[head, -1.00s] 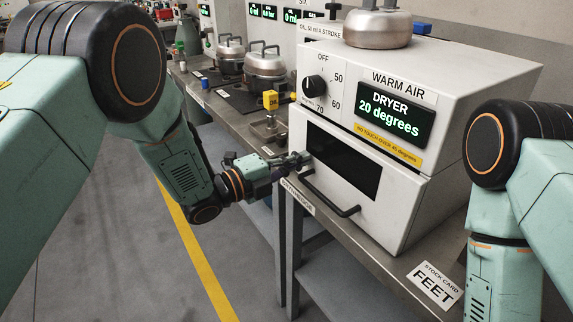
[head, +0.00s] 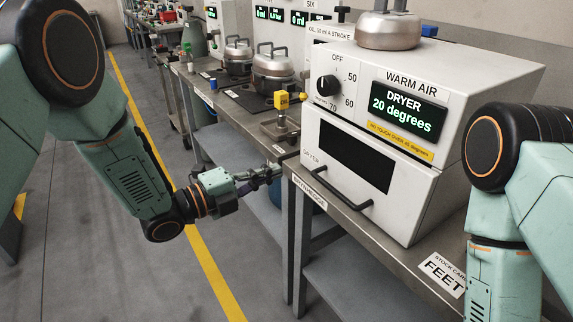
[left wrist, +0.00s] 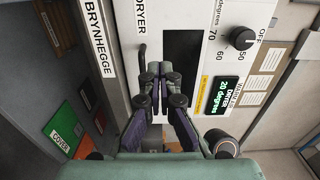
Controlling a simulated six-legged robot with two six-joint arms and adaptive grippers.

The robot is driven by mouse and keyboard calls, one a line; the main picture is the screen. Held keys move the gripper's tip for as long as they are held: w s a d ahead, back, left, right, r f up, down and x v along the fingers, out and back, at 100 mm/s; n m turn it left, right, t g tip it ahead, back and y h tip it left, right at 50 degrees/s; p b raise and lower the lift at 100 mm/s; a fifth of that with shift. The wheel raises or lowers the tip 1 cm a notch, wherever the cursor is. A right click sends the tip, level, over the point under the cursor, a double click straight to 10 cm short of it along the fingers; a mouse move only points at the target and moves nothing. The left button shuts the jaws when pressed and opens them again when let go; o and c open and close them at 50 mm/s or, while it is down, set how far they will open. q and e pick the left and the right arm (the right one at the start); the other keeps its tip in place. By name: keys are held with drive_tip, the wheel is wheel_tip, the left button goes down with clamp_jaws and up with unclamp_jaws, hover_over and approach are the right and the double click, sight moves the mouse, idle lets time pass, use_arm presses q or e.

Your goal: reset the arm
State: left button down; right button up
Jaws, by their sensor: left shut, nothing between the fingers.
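My left gripper (head: 262,177) is shut and empty. It hangs in front of the bench edge, left of the dryer, at about the height of the bench top. In the left wrist view its fingers (left wrist: 160,85) are together, with the dryer front beyond them. The white dryer (head: 420,95) stands on the bench, its dial at the left and its display reading 20 degrees. Its front door with the dark window and black handle (head: 335,192) looks shut. My right arm comes in at the right edge, but its gripper is out of the frame.
The metal bench (head: 232,115) runs away to the upper left, with metal pots (head: 273,70) and a yellow-topped device (head: 282,102) on it. A pot (head: 388,28) sits on the dryer. A stock card (head: 443,272) lies at front right. The floor left of the bench is open.

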use_arm(q)
drive_tip(key=s+a+f+n+g+y, duration=0.1)
drive_tip(key=s+a+f+n+y, duration=0.45)
drive_tip(key=f+n, duration=0.5)
drive_tip(key=s+a+f+n+g+y, duration=0.2)
drive_tip(key=s+a+f+n+y, duration=0.4)
drive_tip(key=f+n, duration=0.4)
drive_tip(key=s+a+f+n+g+y, duration=0.1)
drive_tip(key=s+f+n+g, duration=0.1)
drive_tip(key=s, duration=0.7)
drive_tip(key=s+a+f+n+g+y, duration=0.1)
drive_tip(key=s+a+f+n+g, duration=0.1)
drive_tip(key=s, duration=0.7)
drive_tip(key=s+a+f+n+g+y, duration=0.1)
drive_tip(key=s+a+f+n+g, duration=0.1)
drive_tip(key=s, duration=0.7)
drive_tip(key=f+n+g, duration=0.1)
drive_tip(key=n, duration=0.1)
drive_tip(key=shift+s+a+n+g, duration=0.2)
drive_tip(key=shift+s+n+g, duration=0.05)
drive_tip(key=shift+n+g, duration=0.1)
